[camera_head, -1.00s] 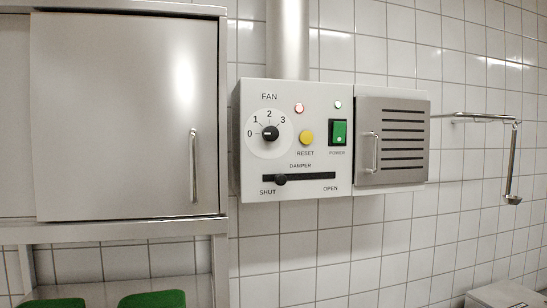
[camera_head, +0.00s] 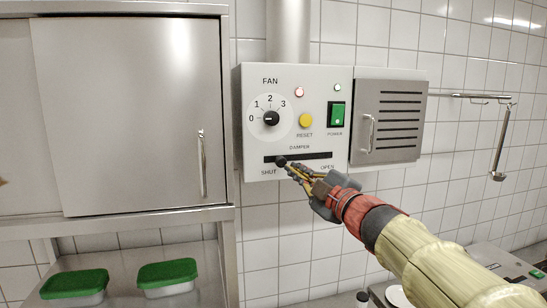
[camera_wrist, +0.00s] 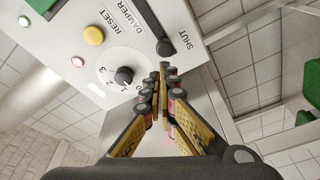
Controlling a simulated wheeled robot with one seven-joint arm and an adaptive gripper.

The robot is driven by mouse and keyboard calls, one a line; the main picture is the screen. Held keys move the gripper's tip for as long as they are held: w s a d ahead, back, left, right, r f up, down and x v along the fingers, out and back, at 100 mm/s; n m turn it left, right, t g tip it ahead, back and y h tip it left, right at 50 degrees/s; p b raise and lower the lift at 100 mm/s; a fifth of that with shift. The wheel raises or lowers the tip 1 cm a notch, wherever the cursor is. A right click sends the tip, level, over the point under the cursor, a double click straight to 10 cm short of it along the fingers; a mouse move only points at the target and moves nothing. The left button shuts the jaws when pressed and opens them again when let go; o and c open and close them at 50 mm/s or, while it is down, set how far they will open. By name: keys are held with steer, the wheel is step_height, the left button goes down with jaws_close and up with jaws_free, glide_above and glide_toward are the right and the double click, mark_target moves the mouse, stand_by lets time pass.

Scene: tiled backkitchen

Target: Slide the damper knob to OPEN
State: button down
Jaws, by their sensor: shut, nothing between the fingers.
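The damper knob (camera_head: 281,161) is a small black round knob on a dark horizontal slot (camera_head: 310,156) low on the light grey fan panel (camera_head: 256,88). It sits near the SHUT end, left in the head view. In the wrist view the knob (camera_wrist: 165,47) is just beyond the fingertips, with the SHUT label beside it. My gripper (camera_head: 289,169) reaches in from the lower right, its tips just below and right of the knob. In the wrist view my gripper (camera_wrist: 160,70) has its fingertips together and empty. I cannot tell whether they touch the knob.
Above the slot are the fan dial (camera_head: 271,118), yellow reset button (camera_head: 305,121) and green power switch (camera_head: 336,114). A vented door (camera_head: 396,120) with a handle is to the right. A steel cabinet (camera_head: 130,110) stands left, above green-lidded containers (camera_head: 75,284).

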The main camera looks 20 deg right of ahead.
mark_target(275, 158)
steer(key=a+y, duration=0.1)
steer(key=s+a+r+n+y, duration=0.1)
steer(key=a+n+y, duration=0.1)
steer(key=shift+s+a+r, duration=0.15)
steer(key=shift+a+r, duration=0.15)
steer(key=shift+a, duration=0.05)
steer(key=p+x, duration=0.1)
steer(key=x, duration=0.9)
steer(key=d+f, duration=0.2)
steer(key=d, duration=0.1)
steer(key=shift+d+f+p, duration=0.1)
steer(key=shift+d+p, duration=0.1)
steer(key=shift+p, duration=0.2)
steer(key=shift+d, duration=0.1)
